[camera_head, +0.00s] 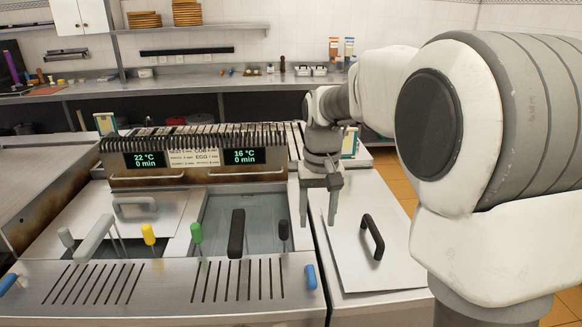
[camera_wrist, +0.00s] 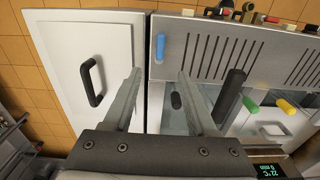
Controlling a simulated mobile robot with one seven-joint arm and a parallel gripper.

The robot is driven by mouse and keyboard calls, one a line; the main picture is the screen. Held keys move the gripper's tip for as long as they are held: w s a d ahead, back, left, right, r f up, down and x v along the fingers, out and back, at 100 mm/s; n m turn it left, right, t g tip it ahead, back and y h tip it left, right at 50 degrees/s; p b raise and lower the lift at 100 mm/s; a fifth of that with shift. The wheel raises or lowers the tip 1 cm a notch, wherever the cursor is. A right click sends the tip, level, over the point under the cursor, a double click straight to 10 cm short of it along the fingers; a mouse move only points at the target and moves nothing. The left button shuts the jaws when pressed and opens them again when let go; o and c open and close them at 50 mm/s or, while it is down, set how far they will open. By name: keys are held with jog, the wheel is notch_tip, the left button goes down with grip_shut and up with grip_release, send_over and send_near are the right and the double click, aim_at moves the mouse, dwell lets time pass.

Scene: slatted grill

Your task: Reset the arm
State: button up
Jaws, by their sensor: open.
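My gripper (camera_head: 318,220) hangs at the end of my arm, near the right edge of the open fryer basin in the head view. Its two fingers point down and are apart, with nothing between them. In the wrist view my gripper (camera_wrist: 158,80) also shows open and empty. Below the fingers lie the edge of the fryer unit and the white lid panel (camera_head: 350,245) with a black handle (camera_head: 372,236). The panel also shows at the left in the wrist view (camera_wrist: 62,50).
The slatted grill (camera_head: 200,137) stands behind two displays (camera_head: 243,156). Several coloured handles, including a green one (camera_head: 196,232) and a yellow one (camera_head: 148,234), stand up near the slotted front plate (camera_head: 120,285). A counter with bottles and trays runs along the back wall.

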jog(key=s+d+r+t, duration=0.2)
jog(key=s, duration=0.9)
jog(key=s+d+r+t, duration=0.1)
jog(key=s+r+t, duration=0.1)
jog(key=s, duration=0.9)
jog(key=shift+s+d+t, duration=0.35)
jog(key=shift+d+t, duration=0.05)
jog(key=shift+t, duration=0.2)
